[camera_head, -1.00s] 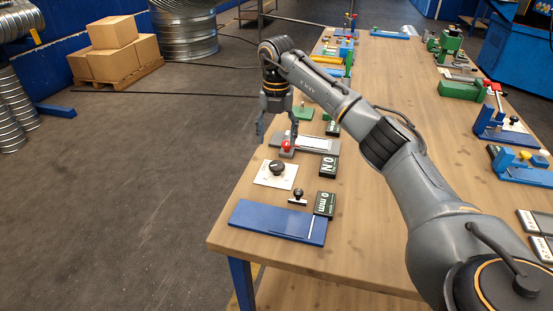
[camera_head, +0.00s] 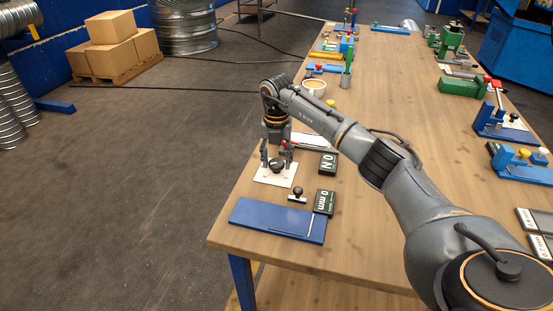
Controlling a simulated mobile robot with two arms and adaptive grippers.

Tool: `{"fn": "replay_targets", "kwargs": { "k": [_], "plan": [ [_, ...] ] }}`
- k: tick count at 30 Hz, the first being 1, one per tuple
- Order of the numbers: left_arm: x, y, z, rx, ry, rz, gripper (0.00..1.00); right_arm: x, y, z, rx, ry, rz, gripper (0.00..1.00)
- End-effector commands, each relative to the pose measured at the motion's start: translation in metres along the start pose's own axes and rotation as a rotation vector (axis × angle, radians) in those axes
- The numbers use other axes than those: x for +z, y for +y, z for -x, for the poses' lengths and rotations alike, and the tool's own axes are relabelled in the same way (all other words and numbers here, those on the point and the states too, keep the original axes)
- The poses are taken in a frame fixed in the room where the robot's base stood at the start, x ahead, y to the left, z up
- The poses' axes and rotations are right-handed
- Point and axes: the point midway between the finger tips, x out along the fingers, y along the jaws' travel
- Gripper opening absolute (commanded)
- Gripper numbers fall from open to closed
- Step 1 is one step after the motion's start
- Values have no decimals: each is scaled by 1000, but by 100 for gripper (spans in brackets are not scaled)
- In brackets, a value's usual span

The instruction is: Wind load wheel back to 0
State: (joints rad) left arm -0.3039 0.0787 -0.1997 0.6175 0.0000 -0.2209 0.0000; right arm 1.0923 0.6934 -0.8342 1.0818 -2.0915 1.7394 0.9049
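A black round knob (camera_head: 277,167), which looks like the load wheel, sits on a white square plate (camera_head: 268,178) near the table's left edge. My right gripper (camera_head: 277,160) points down over the knob. Its two fingers are spread, one on each side of the knob. I cannot tell whether they touch it. A dark display (camera_head: 328,163) beside the plate shows an N and what looks like a 0. My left gripper is not in view.
A blue plate (camera_head: 278,220), a small black-knobbed slider (camera_head: 297,195) and a "0 mm" display (camera_head: 325,203) lie nearer. A red knob (camera_head: 284,145) is just behind the gripper. Blue and green fixtures line the right side; the middle of the wooden table (camera_head: 390,110) is largely clear.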

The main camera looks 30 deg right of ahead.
Motion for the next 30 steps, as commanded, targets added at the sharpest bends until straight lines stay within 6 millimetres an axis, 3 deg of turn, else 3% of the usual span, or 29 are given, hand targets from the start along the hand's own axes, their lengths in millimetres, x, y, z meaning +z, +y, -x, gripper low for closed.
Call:
{"fn": "replay_targets", "kwargs": {
  "k": [1, 4, 17, 30],
  "plan": [
    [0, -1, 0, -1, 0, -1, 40, 0, 0, 0, 0, 0, 0, 33],
    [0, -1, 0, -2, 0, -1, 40, 0, 0, 0, 0, 0, 0, 13],
    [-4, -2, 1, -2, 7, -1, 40, 1, 0, 1, 0, -2, 88, 13],
    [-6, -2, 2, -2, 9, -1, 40, 1, 0, 0, -1, -1, 460, 13]
  ]
}}
